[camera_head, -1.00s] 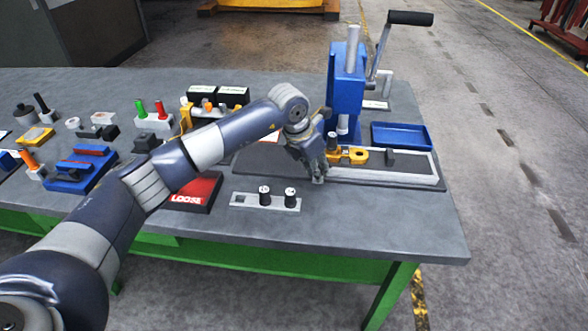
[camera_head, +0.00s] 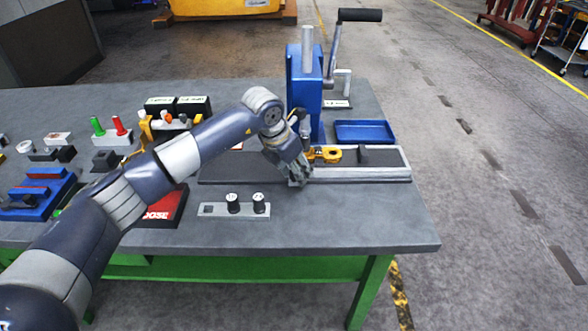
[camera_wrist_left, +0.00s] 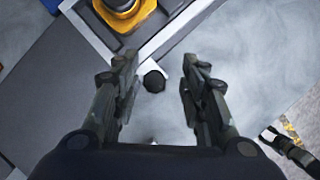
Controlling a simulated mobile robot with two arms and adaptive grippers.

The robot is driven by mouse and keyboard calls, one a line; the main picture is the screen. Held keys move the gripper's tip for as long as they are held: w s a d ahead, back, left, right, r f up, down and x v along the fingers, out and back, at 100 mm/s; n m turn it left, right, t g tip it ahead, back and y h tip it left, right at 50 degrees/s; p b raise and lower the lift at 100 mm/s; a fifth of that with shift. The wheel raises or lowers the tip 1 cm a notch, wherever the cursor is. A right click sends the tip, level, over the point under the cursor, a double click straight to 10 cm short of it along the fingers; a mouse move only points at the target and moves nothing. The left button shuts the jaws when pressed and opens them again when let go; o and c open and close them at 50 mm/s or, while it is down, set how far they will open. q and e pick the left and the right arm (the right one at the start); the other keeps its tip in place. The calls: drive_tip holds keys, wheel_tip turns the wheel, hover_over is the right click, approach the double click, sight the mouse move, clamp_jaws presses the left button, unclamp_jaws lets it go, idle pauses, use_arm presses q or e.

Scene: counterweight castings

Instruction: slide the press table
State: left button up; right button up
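The blue press (camera_head: 304,85) stands at the back of the grey bench, its crank lever to the upper right. The press table, with a pale rail frame (camera_head: 370,174), lies in front of it. A yellow-orange fixture (camera_head: 325,154) sits on it and also shows in the left wrist view (camera_wrist_left: 124,14). My left gripper (camera_head: 298,182) is at the front left end of the rail frame. In the left wrist view my left gripper (camera_wrist_left: 154,82) is open, with a dark round knob (camera_wrist_left: 154,81) between its fingers; the fingers look apart from it. My right gripper is not seen.
A blue tray (camera_head: 364,132) is behind the rail frame. A small rack with two black-topped plugs (camera_head: 210,210) and a red LOOSE board (camera_head: 160,213) are to the left. The bench front right (camera_head: 370,220) is clear. A dark object (camera_wrist_left: 288,146) at the wrist view's right is unclear.

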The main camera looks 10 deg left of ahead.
use_arm(q)
drive_tip(key=shift+a, duration=0.15)
drive_tip(key=shift+s+a+r, duration=0.1)
drive_tip(key=shift+r, duration=0.25)
drive_tip(key=v, duration=1.1)
drive_tip(key=shift+r, duration=0.1)
